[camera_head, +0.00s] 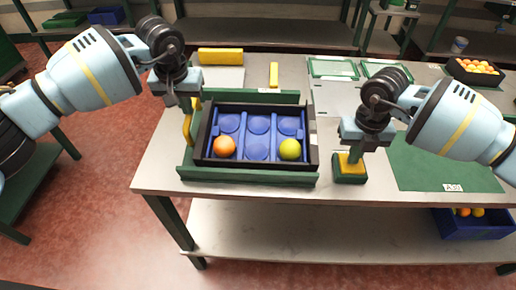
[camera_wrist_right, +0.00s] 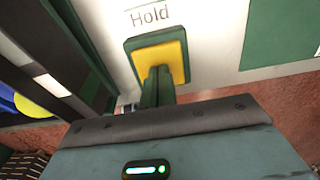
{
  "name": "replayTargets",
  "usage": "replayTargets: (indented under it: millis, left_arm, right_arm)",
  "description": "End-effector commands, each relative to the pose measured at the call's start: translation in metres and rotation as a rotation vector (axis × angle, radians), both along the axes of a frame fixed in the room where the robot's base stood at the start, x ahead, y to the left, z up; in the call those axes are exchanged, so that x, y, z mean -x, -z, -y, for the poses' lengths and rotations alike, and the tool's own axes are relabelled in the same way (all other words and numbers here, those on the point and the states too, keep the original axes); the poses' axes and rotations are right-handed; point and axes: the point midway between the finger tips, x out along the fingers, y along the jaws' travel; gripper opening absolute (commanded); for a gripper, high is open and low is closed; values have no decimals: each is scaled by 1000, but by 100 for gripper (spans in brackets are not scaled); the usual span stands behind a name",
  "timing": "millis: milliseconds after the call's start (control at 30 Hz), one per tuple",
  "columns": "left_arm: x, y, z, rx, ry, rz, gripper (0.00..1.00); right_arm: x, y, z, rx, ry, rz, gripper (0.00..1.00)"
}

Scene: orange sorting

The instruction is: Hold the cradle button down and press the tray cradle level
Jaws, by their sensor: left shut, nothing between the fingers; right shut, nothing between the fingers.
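The tray cradle (camera_head: 245,180) is a green frame on the table, holding a black-rimmed blue tray (camera_head: 258,105) with round pockets. An orange fruit (camera_head: 224,147) and a yellow-green fruit (camera_head: 290,149) sit in its front pockets. My left gripper (camera_head: 193,104) is shut and empty at the cradle's left side, above a yellow handle-like part (camera_head: 188,128); I cannot tell whether they touch. The cradle button (camera_head: 350,165) is a yellow pad on a green base, labelled "Hold". My right gripper (camera_head: 354,157) is shut, its fingertips on the yellow pad (camera_wrist_right: 172,58) in the right wrist view.
A green mat (camera_head: 440,170) lies right of the button. Two green-framed panels (camera_head: 333,68) and a black crate of oranges (camera_head: 474,71) stand at the back. Yellow blocks (camera_head: 221,57) lie behind the cradle. A blue bin (camera_head: 474,223) is on the lower shelf.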

Motion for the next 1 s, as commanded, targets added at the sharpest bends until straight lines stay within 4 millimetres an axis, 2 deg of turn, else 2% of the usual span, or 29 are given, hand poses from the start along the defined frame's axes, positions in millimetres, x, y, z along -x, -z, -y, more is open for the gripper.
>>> replayTargets:
  millis: [1000]
  left_arm:
    - [3, 24, 0, -2, 1, -7, 0]
  right_arm:
    - [0, 1, 0, 1, 1, -2, 0]
